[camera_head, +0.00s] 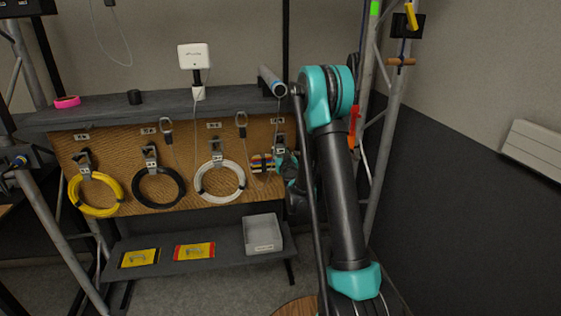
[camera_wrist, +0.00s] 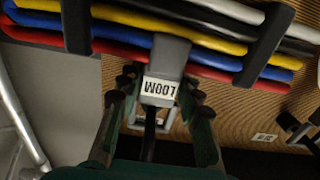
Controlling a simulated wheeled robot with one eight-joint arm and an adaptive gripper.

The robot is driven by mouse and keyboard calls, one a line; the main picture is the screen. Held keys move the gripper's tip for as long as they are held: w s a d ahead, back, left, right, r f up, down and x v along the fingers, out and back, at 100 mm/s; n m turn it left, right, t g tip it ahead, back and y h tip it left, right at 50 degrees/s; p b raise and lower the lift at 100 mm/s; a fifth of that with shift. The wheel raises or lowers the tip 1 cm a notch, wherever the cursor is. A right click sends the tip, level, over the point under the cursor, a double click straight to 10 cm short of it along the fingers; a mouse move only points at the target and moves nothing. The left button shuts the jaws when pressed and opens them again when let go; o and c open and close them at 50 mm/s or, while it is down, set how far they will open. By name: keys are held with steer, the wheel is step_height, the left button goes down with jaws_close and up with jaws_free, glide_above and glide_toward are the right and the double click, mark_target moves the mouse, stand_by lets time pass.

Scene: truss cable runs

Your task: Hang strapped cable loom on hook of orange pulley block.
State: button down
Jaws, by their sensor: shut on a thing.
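The strapped cable loom (camera_head: 262,164) is a bundle of coloured cables in front of the wooden board at its right end. In the wrist view its red, blue, yellow, black and pale cables (camera_wrist: 215,45) cross the top, bound by black straps. My gripper (camera_wrist: 160,92) is shut on the loom's grey tab, labelled LOOM (camera_wrist: 159,88), with one finger on each side. In the head view my gripper (camera_head: 284,165) is partly hidden by my arm. An orange-red item (camera_head: 354,125), possibly the pulley block, shows beside the truss just right of my arm; its hook cannot be made out.
Yellow (camera_head: 75,195), black (camera_head: 136,190) and white (camera_head: 242,178) cable coils hang on the board. A dark shelf (camera_head: 120,113) runs above it. A grey bin (camera_head: 262,234) stands on the lower shelf. A metal truss (camera_head: 385,125) rises right of my arm.

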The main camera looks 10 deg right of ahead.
mark_target(281, 146)
steer(key=shift+r, duration=1.05)
steer(key=shift+f, duration=0.25)
steer(key=shift+s+r, duration=0.15)
steer(key=shift+s, duration=0.4)
steer(key=shift+s+r, duration=0.15)
steer(key=shift+s, duration=0.4)
steer(key=shift+s+d+r, duration=0.1)
steer(key=shift+s, duration=0.25)
steer(key=shift+s+r, duration=0.2)
steer(key=shift+s, duration=0.25)
steer(key=shift+s+d, duration=0.1)
steer(key=shift+s, duration=0.1)
